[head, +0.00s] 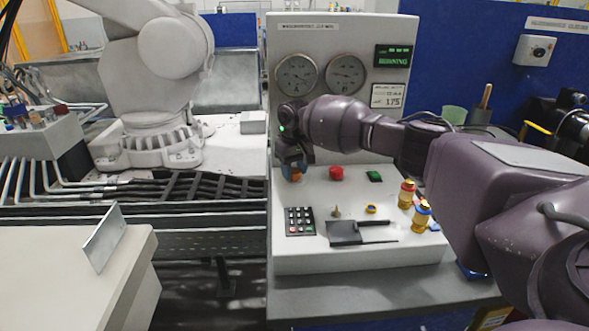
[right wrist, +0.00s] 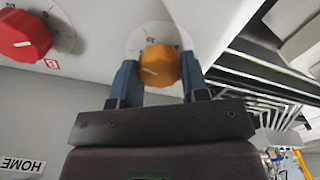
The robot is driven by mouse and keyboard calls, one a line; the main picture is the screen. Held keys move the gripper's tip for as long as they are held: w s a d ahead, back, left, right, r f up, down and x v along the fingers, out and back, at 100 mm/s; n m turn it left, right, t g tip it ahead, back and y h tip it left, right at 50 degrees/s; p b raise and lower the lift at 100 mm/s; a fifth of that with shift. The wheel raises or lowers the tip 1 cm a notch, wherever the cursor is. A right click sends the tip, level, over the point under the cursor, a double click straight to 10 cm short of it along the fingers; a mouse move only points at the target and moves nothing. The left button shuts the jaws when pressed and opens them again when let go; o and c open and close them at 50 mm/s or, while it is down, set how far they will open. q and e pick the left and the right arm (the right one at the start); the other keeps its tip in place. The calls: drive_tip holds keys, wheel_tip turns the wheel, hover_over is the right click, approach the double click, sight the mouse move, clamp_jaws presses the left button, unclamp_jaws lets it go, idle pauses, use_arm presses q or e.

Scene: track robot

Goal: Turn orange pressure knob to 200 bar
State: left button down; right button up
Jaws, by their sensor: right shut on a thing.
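The orange pressure knob (right wrist: 160,66) is on the light grey panel, with a marked dial ring partly visible around it. My right gripper (right wrist: 158,82) is shut on it, one blue finger on each side. A pale pointer line shows on the knob's face. In the head view the orange knob (head: 293,170) is mostly hidden behind my right gripper (head: 293,162). A small display (head: 390,96) on the upright panel reads 175. Two round gauges, A (head: 296,74) and B (head: 345,73), are above my right arm. My left gripper is not in view.
A keypad (head: 299,221), a black tray (head: 361,232) and brass fittings (head: 407,193) are on the console's lower part. A white robot arm (head: 160,90) stands left.

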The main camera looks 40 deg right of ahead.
drive_tip(key=n+p, duration=0.1)
drive_tip(key=n, duration=0.2)
drive_tip(key=shift+n, duration=0.3)
drive_tip(key=n, duration=0.2)
drive_tip(key=shift+n+p, duration=0.3)
drive_tip(key=shift+n, duration=0.3)
drive_tip(key=o, duration=0.9)
